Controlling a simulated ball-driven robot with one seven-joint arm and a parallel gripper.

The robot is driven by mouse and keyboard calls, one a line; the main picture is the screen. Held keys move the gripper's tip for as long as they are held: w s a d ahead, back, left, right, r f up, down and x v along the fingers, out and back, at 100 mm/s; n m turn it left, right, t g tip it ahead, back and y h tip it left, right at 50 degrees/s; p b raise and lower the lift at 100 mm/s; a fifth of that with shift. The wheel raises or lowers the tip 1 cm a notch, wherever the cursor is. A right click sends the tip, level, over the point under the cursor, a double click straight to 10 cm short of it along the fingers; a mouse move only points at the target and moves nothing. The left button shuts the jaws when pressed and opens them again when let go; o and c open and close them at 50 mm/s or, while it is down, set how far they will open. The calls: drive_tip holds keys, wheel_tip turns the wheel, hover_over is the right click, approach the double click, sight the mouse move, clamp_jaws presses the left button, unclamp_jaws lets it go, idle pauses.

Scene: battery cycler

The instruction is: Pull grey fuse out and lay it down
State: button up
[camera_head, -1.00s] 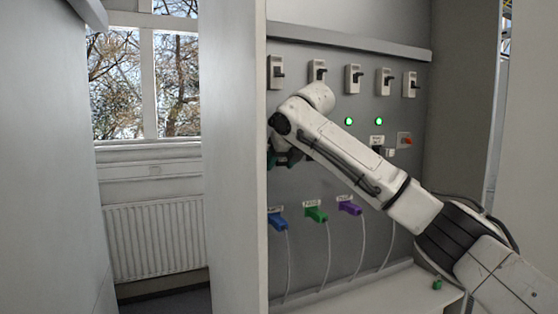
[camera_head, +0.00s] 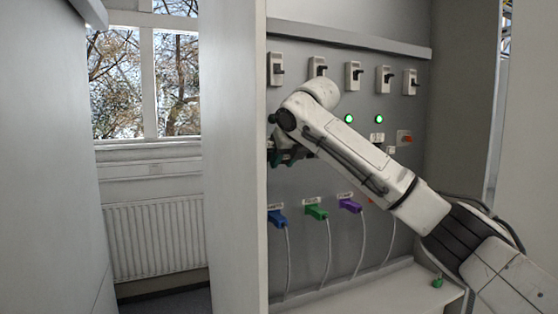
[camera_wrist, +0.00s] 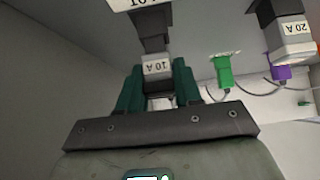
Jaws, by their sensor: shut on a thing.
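In the wrist view a fuse with a white "10 A" label (camera_wrist: 157,68) sits between the green fingers of my gripper (camera_wrist: 157,82), which are shut on it. Its lower end between the fingers looks light grey. A dark holder (camera_wrist: 153,28) is right above the fuse in the picture; whether the two still touch I cannot tell. A second fuse, labelled "20 A" (camera_wrist: 293,38), is in a dark holder at the upper right. In the head view my gripper (camera_head: 284,156) is at the panel's left side, and my arm hides the held fuse.
Blue (camera_head: 278,219), green (camera_head: 316,212) and purple (camera_head: 350,206) plugs with cables sit low on the panel. Several switches (camera_head: 353,76) line its top. A bench ledge (camera_head: 370,292) below is mostly clear, with a small green object (camera_head: 437,283) at its right. A side wall (camera_head: 235,160) stands left.

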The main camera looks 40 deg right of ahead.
drive_tip(key=shift+s+a+b, duration=0.25)
drive_tip(key=shift+s+b, duration=0.2)
drive_tip(key=shift+s, duration=0.55)
drive_tip(key=shift+s+a+b, duration=0.25)
drive_tip(key=shift+s+b, duration=0.2)
drive_tip(key=shift+s, duration=0.5)
